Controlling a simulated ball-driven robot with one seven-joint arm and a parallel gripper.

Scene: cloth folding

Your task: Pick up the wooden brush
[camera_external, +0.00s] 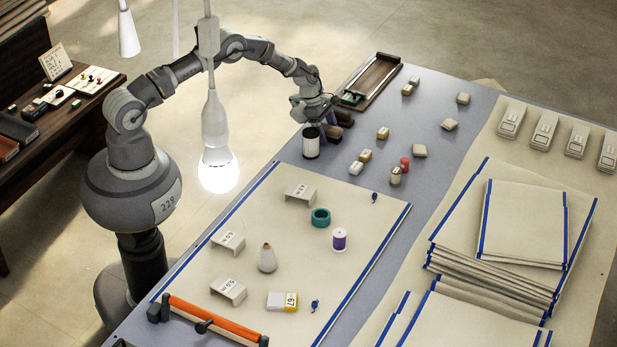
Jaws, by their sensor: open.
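My gripper (324,122) is at the far left part of the grey-blue table, pointing down, with its jaws open. Two small dark brown blocks lie right beside it: one (344,117) just to its right and one (335,131) a little nearer the camera. They look like wooden brushes, but bristles are too small to make out. The fingers partly cover their left ends, and I cannot tell whether they touch them. A white cylinder with a dark top (311,144) stands just in front of the gripper.
A wooden tray (391,88) lies behind the gripper. Small blocks (383,133) and a red-topped spool (404,164) stand to the right. A beige cloth with blue edges (350,262) lies in front, holding small items. Folded cloths (522,215) are stacked at right. A lit bulb (218,172) hangs left.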

